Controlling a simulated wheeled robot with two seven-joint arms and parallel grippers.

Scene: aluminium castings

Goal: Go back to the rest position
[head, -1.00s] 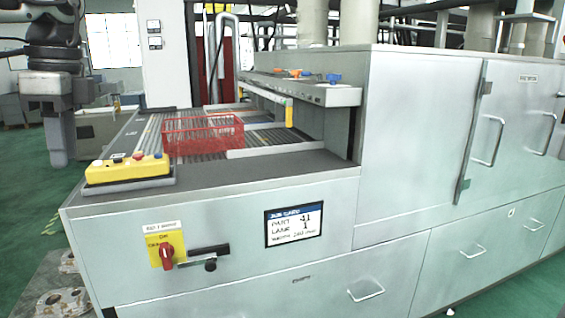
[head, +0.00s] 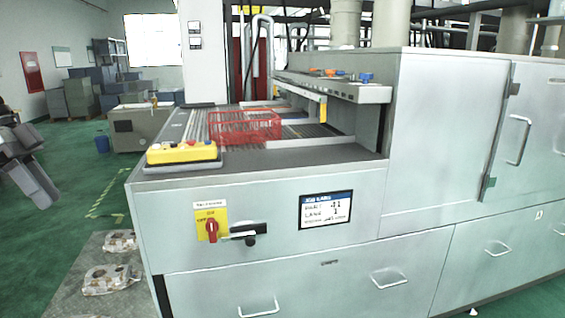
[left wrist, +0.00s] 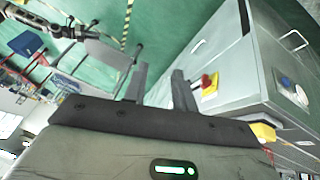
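My left gripper (head: 38,188) hangs at the left edge of the head view, over the green floor and well clear of the grey machine (head: 270,225). In the left wrist view its two fingers (left wrist: 158,74) stand apart with nothing between them. My right gripper shows in neither view.
The machine carries a red wire basket (head: 245,126) on its roller bed and a yellow button box (head: 182,153) at its near corner. Several castings (head: 108,279) lie on a grey mat at the machine's left. Open floor (head: 60,235) lies left of the mat.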

